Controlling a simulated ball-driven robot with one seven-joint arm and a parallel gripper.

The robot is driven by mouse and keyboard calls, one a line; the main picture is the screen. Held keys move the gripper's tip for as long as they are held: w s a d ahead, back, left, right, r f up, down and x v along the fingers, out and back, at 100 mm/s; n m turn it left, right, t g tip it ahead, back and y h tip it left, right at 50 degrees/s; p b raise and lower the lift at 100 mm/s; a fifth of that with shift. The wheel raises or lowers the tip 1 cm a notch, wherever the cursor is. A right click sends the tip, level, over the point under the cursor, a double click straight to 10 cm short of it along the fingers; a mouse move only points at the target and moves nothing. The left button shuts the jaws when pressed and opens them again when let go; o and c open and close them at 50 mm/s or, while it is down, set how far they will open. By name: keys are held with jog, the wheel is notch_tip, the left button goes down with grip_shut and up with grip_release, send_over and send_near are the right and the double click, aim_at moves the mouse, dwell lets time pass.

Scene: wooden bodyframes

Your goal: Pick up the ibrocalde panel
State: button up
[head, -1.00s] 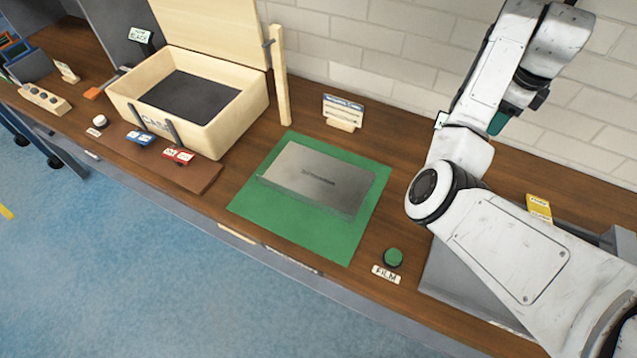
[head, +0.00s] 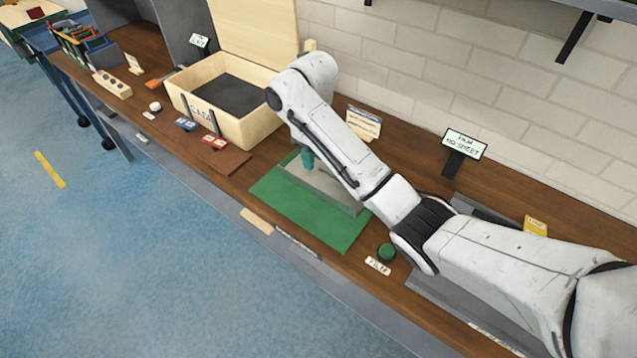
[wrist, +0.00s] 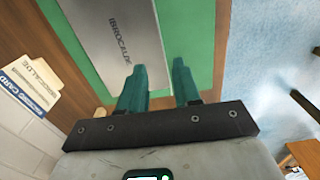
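The ibrocalde panel (head: 335,192) is a flat grey plate lying on the green mat (head: 325,232), partly hidden by my arm in the head view. In the wrist view the panel (wrist: 112,30) shows its printed name IBROCALDE. My gripper (wrist: 160,68) has two teal fingers spread apart, with nothing held between them. The fingers are at one end of the panel in the wrist view; whether they touch it I cannot tell. In the head view only a bit of teal finger (head: 307,159) shows above the panel.
An open wooden case (head: 255,128) stands left of the mat. A card stand (head: 362,123) is behind the mat. A green button (head: 386,252) with a FILM label sits to the right, and a NO SHEET sign (head: 464,145) stands behind it.

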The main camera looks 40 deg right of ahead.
send_near(315, 185)
jog(key=s+a, duration=0.2)
jog(key=a, duration=0.1)
jog(key=shift+s+d+f+p, duration=0.1)
jog(key=shift+d+f+p, duration=0.15)
jog(key=shift+f, duration=1.35)
jog(key=shift+d+f+p, duration=0.1)
jog(key=shift+d+f, duration=0.15)
jog(key=shift+f, duration=1.3)
jog(key=shift+c, duration=0.4)
grip_shut()
jog(key=shift+r, duration=0.1)
